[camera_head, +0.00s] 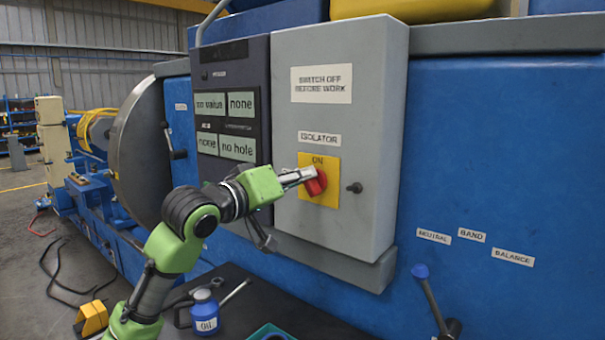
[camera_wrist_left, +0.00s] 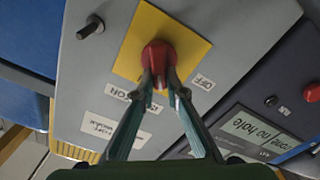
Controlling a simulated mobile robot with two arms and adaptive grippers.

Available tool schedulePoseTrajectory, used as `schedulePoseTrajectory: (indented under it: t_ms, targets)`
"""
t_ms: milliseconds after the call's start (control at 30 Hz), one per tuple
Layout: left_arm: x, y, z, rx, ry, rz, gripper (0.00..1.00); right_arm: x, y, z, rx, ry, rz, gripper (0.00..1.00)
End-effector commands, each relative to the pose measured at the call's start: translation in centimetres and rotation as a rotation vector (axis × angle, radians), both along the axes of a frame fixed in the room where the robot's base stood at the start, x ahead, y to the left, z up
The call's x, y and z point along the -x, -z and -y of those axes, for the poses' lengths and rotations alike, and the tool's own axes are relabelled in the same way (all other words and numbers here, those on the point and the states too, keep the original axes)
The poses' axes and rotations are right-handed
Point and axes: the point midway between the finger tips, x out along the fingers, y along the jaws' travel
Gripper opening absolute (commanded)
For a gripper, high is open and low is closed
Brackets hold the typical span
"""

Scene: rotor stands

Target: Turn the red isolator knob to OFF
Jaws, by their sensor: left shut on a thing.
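The red isolator knob (camera_head: 316,184) sits on a yellow plate (camera_head: 329,198) on the front of the grey isolator box (camera_head: 352,130). "ON" is printed on the plate above the knob. My left gripper (camera_head: 305,175) reaches in from the left and is shut on the knob. In the left wrist view the knob (camera_wrist_left: 158,54) is between the two fingertips (camera_wrist_left: 160,84), on the yellow plate (camera_wrist_left: 190,43). An "OFF" label (camera_wrist_left: 203,81) shows to the right of the knob there. The fingers partly hide the knob, so I cannot tell exactly where it points. My right gripper is not in view.
A dark latch (camera_head: 354,187) sticks out right of the plate. A dark display panel (camera_head: 235,105) stands left of the box. A blue-tipped lever (camera_head: 421,272) is at the lower right. A blue oil can (camera_head: 205,313) stands on the dark surface below my arm.

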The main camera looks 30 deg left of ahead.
Motion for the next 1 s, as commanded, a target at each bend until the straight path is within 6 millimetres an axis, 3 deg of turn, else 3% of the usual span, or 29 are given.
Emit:
schedulePoseTrajectory:
  t_ms: [600,1000]
  targets:
    - [-0.1,0.5,-0.6,0.585,0.000,-0.048,0.00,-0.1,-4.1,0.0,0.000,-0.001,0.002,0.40]
    - [-0.1,1.1,-0.8,0.878,-0.002,-0.070,0.00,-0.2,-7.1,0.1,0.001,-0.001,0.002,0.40]
